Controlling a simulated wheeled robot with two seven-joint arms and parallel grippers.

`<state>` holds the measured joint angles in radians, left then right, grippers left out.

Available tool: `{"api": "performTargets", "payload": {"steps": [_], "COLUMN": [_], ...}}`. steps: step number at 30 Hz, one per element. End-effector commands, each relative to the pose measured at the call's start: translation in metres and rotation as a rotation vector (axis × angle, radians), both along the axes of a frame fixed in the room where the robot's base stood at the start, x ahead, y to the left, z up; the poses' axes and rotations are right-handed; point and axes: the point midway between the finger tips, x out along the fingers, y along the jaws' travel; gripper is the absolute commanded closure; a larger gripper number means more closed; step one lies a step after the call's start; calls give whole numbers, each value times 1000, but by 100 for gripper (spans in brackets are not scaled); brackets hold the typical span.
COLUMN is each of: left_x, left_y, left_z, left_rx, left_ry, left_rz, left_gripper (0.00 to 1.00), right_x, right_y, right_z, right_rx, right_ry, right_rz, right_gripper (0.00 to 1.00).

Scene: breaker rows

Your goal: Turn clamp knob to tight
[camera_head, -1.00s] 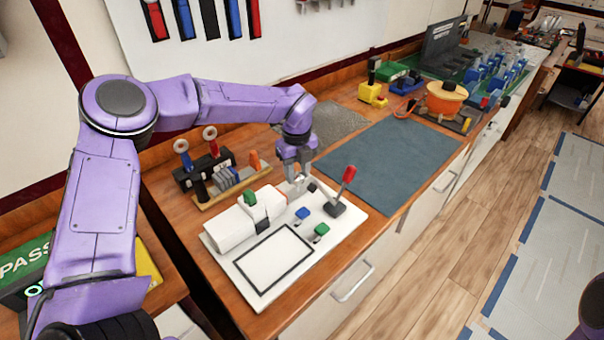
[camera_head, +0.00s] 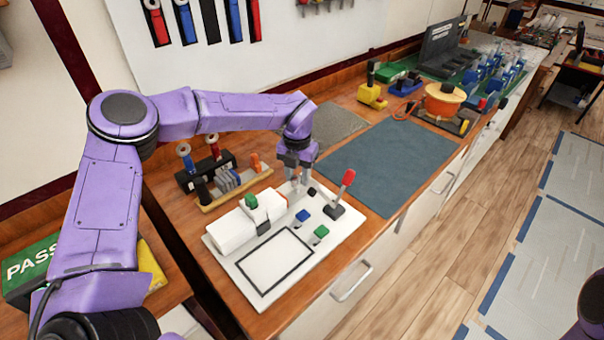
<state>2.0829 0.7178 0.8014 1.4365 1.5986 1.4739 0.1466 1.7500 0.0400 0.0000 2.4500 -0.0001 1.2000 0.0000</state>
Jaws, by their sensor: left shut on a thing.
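A white board (camera_head: 340,232) lies on the wooden bench. It carries a white block with a green-topped part (camera_head: 251,201), a blue button (camera_head: 302,216), a green button (camera_head: 321,233) and a red-handled lever (camera_head: 347,178). My left gripper (camera_head: 297,182) points down at the board's back edge, left of the lever. Its jaws are shut on a small part there, which looks to be the clamp knob; the fingers mostly hide it, and its turn position cannot be read. My right gripper is not in view.
A blue-grey mat (camera_head: 385,165) lies clear to the right. A yellow block (camera_head: 371,97) and an orange spool (camera_head: 444,100) stand farther back. A grey mat (camera_head: 335,126) lies behind the gripper.

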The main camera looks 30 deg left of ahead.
Motion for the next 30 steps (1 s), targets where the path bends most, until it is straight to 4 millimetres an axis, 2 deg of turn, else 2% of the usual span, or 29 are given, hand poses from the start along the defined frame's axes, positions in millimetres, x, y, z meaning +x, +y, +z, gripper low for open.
{"api": "performTargets", "payload": {"steps": [6,15,30], "left_x": [-4,-4,-3], "left_y": [-1,-1,-2], "left_z": [-2,-3,-3], "left_rx": [-2,-5,-6], "left_ry": [14,15,13], "left_rz": [-179,-354,-434], "left_gripper": [91,91,91], "right_x": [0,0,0], "right_y": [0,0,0], "right_z": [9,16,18], "right_rx": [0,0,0], "right_ry": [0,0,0], "right_rz": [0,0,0], "right_gripper": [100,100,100]}}
